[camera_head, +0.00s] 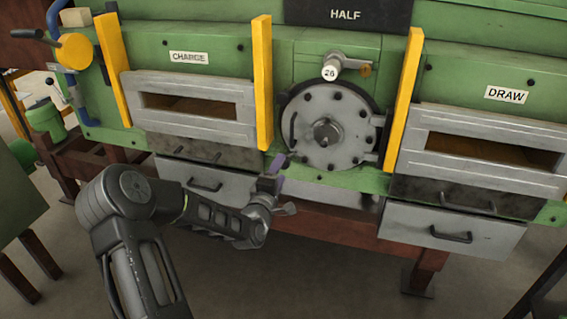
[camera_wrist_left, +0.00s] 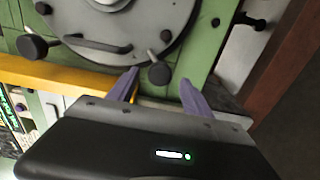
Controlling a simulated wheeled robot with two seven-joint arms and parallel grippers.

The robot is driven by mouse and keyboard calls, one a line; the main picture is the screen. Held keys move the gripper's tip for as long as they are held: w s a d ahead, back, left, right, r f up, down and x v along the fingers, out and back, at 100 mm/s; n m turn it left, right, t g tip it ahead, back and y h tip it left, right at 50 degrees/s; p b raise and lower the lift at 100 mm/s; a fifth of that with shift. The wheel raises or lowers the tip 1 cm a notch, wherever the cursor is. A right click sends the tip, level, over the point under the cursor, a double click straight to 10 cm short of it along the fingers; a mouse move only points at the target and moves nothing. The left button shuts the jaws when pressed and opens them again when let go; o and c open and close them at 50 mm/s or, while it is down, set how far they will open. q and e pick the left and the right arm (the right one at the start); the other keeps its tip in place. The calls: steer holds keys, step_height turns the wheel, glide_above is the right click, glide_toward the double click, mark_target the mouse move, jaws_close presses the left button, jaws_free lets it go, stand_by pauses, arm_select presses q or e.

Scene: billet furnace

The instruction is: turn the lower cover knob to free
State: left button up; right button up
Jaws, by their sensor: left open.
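The round grey cover (camera_head: 345,105) is closed on the green furnace front in the middle of the head view, with a dark hub (camera_head: 327,132) at its centre. In the left wrist view the cover (camera_wrist_left: 120,15) fills the top. The lower cover knob (camera_wrist_left: 159,74), dark and round, sits at the cover's edge; I cannot make it out clearly in the head view. My left gripper (camera_head: 276,173) is open at the cover's lower left. In the wrist view its purple fingertips (camera_wrist_left: 160,79) stand on either side of the lower knob; contact cannot be told. My right gripper is out of view.
Another dark knob (camera_wrist_left: 32,47) and a bar handle (camera_wrist_left: 97,44) are on the cover side. Yellow posts (camera_head: 262,80) (camera_head: 404,95) flank the cover. Grey drawers (camera_head: 205,182) (camera_head: 452,235) with handles sit below on both sides. The floor in front is clear.

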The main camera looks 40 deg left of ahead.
mark_target(283, 168)
arm_select(q)
steer(key=x, duration=0.4)
steer(key=shift+w, duration=0.15)
steer(key=shift+c, duration=0.5)
jaws_close()
